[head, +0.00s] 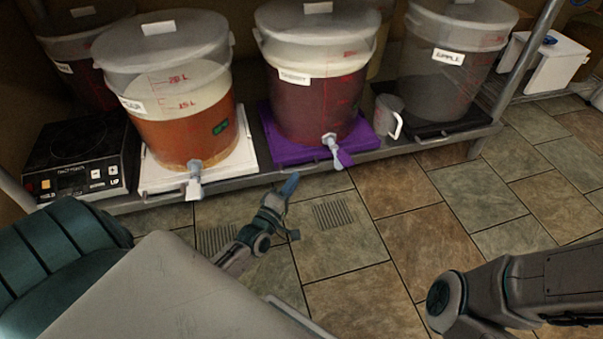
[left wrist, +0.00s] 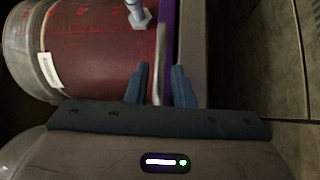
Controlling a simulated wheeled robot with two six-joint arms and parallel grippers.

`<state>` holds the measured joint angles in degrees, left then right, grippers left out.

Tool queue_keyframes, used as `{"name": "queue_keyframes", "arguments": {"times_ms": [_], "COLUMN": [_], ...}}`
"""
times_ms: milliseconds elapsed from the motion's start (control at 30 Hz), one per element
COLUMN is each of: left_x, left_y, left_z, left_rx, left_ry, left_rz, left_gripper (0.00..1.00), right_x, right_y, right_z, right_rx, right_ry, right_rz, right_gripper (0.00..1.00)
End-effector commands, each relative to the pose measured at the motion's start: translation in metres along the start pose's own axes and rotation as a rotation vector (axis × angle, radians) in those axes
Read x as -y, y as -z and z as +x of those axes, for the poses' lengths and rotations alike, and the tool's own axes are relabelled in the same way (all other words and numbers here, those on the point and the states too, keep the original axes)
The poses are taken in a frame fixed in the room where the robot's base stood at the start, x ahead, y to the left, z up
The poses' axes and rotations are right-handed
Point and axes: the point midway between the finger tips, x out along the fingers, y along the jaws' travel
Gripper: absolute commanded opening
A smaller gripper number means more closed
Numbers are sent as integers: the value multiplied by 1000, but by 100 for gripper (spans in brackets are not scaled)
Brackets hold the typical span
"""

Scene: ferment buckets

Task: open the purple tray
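The purple tray (head: 285,152) sits on the low shelf under a bucket of dark red liquid (head: 315,105). The bucket's grey spigot (head: 332,146) hangs over the tray's front edge. My left gripper (head: 290,184) is in front of and just below the shelf edge, near the tray's front. In the left wrist view, its two blue fingers (left wrist: 160,86) are apart. A thin pale bar and the purple edge (left wrist: 168,22) show between and beyond them; I cannot tell whether they touch it. My right gripper is out of view; only part of my right arm shows.
An orange-liquid bucket (head: 184,115) on a white tray (head: 158,172) stands to the left, beside a black hot plate (head: 82,150). A clear jug (head: 387,115) and a grey bucket (head: 440,80) stand to the right. The tiled floor (head: 400,220) in front is open.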

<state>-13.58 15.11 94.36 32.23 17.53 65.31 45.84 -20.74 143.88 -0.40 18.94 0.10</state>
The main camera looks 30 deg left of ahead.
Motion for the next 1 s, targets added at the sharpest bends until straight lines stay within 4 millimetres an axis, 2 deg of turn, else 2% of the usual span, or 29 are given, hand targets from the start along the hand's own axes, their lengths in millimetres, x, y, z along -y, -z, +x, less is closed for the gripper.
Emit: {"name": "queue_keyframes", "arguments": {"times_ms": [133, 333, 700, 800, 1000], "left_x": [2, 1, 0, 1, 1], "left_y": [0, 0, 0, 0, 0], "left_z": [29, 51, 56, 56, 56], "left_rx": [-1, -1, 0, 0, 0], "left_ry": [-4, -1, 1, 1, 1], "left_rz": [0, 2, 2, 2, 2], "left_gripper": [22, 22, 22, 2, 0], "right_x": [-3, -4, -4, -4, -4], "right_y": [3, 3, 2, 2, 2], "right_z": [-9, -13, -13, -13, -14], "right_rx": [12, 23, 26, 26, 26], "right_ry": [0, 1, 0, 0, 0], "right_rz": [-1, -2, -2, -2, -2], "right_gripper": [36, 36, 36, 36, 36]}}
